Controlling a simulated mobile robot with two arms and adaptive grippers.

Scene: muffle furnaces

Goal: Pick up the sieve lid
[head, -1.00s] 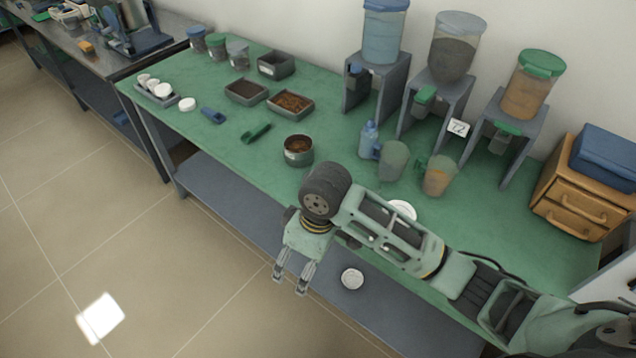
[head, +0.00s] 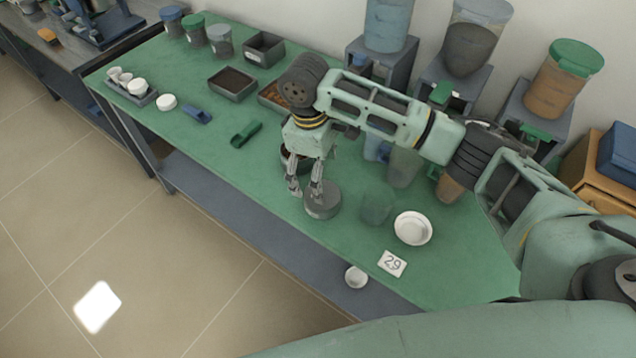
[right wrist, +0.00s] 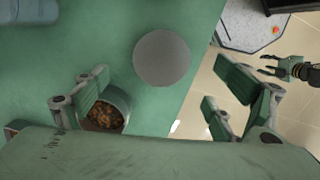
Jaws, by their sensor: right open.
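The grey, round sieve lid (head: 323,201) lies on the green bench near its front edge. In the right wrist view the lid (right wrist: 162,57) is a plain grey disc between and beyond my fingers. My right gripper (head: 306,197) points down, open and empty, just left of and above the lid; contact cannot be told. In the right wrist view its fingers (right wrist: 160,92) are wide apart. A round metal sieve (right wrist: 107,112) with brown grains stands beside the lid, mostly hidden by my arm in the head view. My left gripper (right wrist: 275,66) shows over the floor with its fingers apart.
A white bowl (head: 413,228) and a card marked 29 (head: 392,263) are right of the lid. A beaker (head: 377,206) stands between lid and bowl. A green scoop (head: 246,134) and trays (head: 232,83) lie left and behind. Dispensers (head: 480,40) line the back.

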